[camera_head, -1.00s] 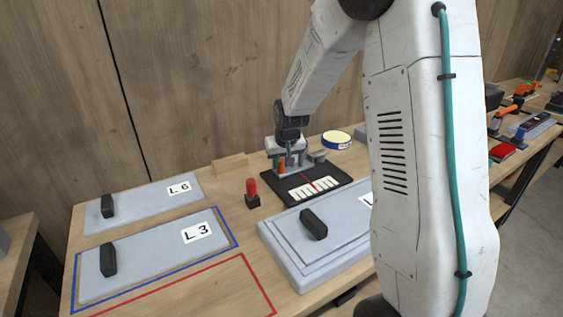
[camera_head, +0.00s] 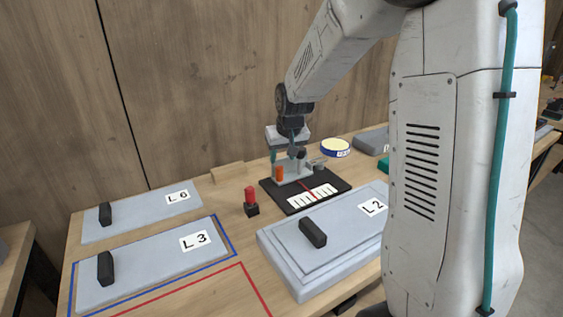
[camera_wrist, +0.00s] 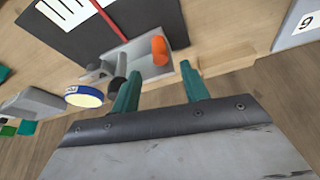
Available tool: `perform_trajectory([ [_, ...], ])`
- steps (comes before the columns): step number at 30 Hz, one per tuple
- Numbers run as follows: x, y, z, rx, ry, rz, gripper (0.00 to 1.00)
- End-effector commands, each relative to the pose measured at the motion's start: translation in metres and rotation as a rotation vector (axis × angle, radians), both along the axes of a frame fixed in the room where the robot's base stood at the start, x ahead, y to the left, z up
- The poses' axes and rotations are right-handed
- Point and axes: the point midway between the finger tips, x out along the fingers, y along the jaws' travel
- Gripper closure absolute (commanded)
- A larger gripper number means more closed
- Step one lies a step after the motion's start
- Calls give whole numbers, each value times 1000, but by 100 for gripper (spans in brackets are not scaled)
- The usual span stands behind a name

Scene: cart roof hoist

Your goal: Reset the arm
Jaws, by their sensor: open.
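My gripper (camera_head: 289,154) hangs at the far side of the table, just above and behind the black gauge board. In the wrist view its two green fingers (camera_wrist: 160,92) are apart with nothing between them. The black board (camera_head: 336,185) carries a white scale, a red needle, a grey bracket (camera_head: 296,172) and an orange cylinder (camera_head: 279,173). The orange cylinder also shows in the wrist view (camera_wrist: 159,50), close to the fingertips but not between them. My arm hides part of the table's right side.
Grey plates L6 (camera_head: 145,212), L3 (camera_head: 150,265) and L2 (camera_head: 345,240) with black handles lie on the table. A red-topped button (camera_head: 250,198), a wooden block (camera_head: 228,172) and a blue-and-yellow roll (camera_head: 336,147) stand nearby. The wooden wall is close behind.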

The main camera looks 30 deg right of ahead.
Motion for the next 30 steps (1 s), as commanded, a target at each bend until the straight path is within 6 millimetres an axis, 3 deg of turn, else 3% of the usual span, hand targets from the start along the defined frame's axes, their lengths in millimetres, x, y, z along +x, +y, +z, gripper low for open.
perform_trajectory([
  [19,-6,2,0,8,27,-2,55],
  [22,-28,7,-12,29,110,-5,55],
  [24,-53,14,-13,45,179,-6,55],
  [30,-136,47,16,70,316,20,55],
])
